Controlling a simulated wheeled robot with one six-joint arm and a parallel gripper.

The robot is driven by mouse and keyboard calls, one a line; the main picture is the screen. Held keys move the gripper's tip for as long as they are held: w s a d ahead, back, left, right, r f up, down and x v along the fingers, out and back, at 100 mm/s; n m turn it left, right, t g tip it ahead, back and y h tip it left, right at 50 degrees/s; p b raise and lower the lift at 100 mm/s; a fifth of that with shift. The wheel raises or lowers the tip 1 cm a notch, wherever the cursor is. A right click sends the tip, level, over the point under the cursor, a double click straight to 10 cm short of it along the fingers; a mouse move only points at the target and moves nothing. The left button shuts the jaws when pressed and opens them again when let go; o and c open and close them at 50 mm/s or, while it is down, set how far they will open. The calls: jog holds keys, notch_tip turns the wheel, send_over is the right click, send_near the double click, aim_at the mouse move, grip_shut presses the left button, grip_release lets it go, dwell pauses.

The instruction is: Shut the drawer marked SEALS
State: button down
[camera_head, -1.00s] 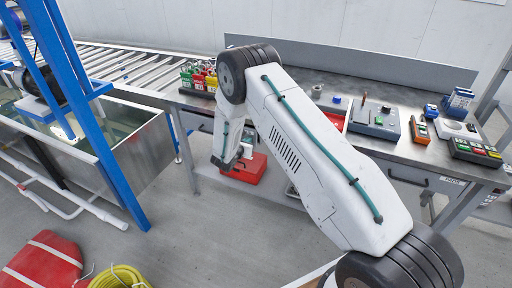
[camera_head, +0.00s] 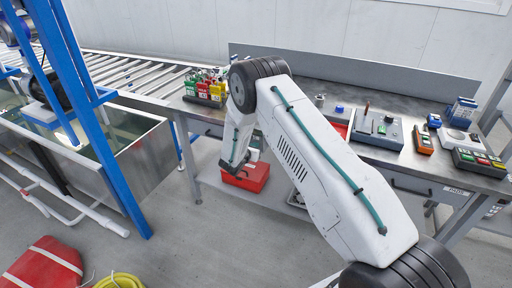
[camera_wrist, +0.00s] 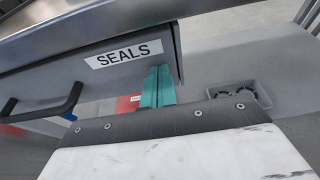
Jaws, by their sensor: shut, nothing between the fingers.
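The SEALS drawer (camera_wrist: 110,68) shows in the wrist view as a grey front panel with a white SEALS label and a black bar handle (camera_wrist: 45,112) at its left. My gripper (camera_wrist: 157,72) is shut and empty. Its teal fingertips overlap the lower edge of the panel, just below and right of the label, near the panel's right end. I cannot tell whether they touch it. In the head view my gripper (camera_head: 234,167) hangs low at the bench front, and my arm hides much of the drawer. How far the drawer stands out is unclear.
A red case (camera_head: 247,177) sits on the lower shelf behind my gripper. The bench top (camera_head: 340,90) overhangs the drawer and carries several devices. A PADS drawer (camera_head: 425,188) is at the right. A blue frame (camera_head: 90,110) and water tank (camera_head: 140,165) stand left.

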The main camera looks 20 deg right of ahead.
jog(key=f+v, duration=0.1)
jog(key=v, duration=1.3)
jog(key=s+d+m+g+h, duration=0.2)
jog(key=s+d+m+g, duration=0.15)
jog(key=s, duration=0.35)
jog(key=s+d+r+m+g+y, duration=0.25)
jog(key=s+r+m+g, duration=0.8)
jog(key=s+r, duration=0.55)
jog(key=s+a+r+m+t+y, duration=0.2)
jog(key=s+r+m+y, duration=0.3)
jog(key=s+r, duration=0.4)
jog(key=s+a+r+m+t+y, duration=0.3)
jog(key=s+r+m+y, duration=0.2)
jog(key=s+r, duration=0.5)
jog(key=shift+s+m+t, duration=0.3)
jog(key=shift+s+m, duration=0.9)
jog(key=shift+s, duration=1.35)
